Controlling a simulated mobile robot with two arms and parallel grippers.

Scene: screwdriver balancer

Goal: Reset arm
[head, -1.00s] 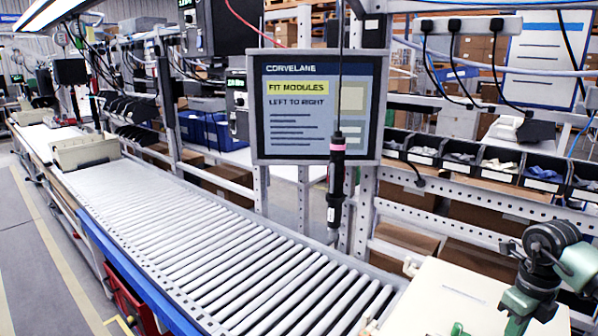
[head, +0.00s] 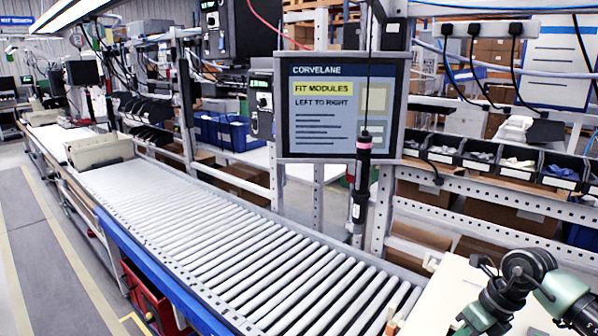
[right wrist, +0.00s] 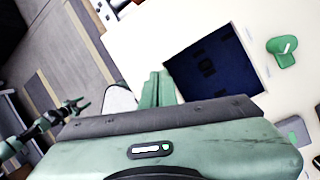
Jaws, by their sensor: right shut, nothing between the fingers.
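My right arm (head: 530,275) comes in at the lower right of the head view; its gripper is mostly cut off by the bottom edge. In the right wrist view my right gripper's green fingers (right wrist: 158,88) are together and hold nothing. They are over the pale worktop (right wrist: 215,25), beside a dark blue square recess or panel (right wrist: 215,65). A small green and black gripper (right wrist: 78,106), which looks like my left one, shows at the left of that view, too small to read its jaws. A black screwdriver with a pink band (head: 362,185) hangs upright on a cable.
A screen (head: 340,105) stands behind the screwdriver. Black parts bins (head: 520,165) line the right rack. A green piece (right wrist: 284,52) lies on the worktop.

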